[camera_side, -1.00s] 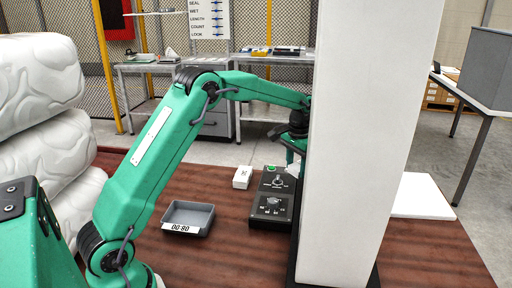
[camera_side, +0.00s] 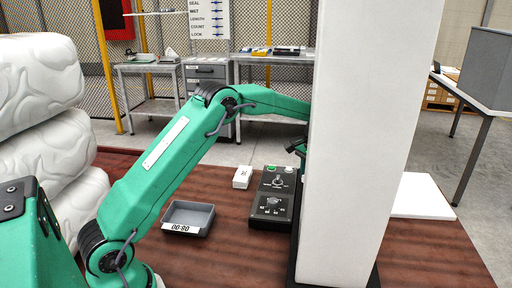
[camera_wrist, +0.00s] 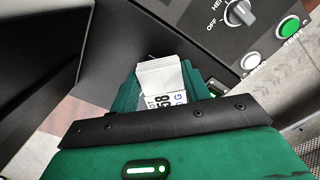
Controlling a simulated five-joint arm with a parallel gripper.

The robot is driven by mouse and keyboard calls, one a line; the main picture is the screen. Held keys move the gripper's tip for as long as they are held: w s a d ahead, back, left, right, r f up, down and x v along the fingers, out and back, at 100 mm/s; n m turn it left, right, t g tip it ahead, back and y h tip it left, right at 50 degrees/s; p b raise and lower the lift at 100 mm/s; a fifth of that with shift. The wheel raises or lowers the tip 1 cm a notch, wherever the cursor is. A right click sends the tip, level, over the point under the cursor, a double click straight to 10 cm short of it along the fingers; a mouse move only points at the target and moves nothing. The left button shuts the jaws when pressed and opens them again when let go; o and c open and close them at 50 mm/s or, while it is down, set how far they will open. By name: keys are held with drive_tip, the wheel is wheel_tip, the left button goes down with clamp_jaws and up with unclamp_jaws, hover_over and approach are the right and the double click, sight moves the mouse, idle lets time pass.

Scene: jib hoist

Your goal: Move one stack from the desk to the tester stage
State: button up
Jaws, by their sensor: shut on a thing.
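My gripper is shut on a white stack (camera_wrist: 160,77), which sits between its green fingers (camera_wrist: 163,90) in the wrist view. The stack carries a label with dark and blue print, only partly visible. In the side view the stack and fingertips are hidden behind the tall white column; only part of my wrist (camera_side: 299,146) shows at its left edge. A black control box (camera_side: 285,190) with knobs and buttons stands on the desk (camera_side: 225,258). A panel (camera_wrist: 205,25) with a knob, a white button and a green button also shows in the wrist view. I cannot make out the tester stage.
The tall white column (camera_side: 365,140) blocks much of the side view. A small white box (camera_side: 242,177) stands left of the control box. A grey tray (camera_side: 190,214) marked 00-80 lies nearer. White padded bags (camera_side: 45,150) are piled at left. A white board (camera_side: 422,196) lies at right.

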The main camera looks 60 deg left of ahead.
drive_tip(key=shift+f, duration=0.25)
drive_tip(key=o, duration=1.1)
drive_tip(key=shift+c, duration=0.2)
drive_tip(key=shift+r, duration=0.1)
wheel_tip(320, 180, up, 12)
idle(0.4)
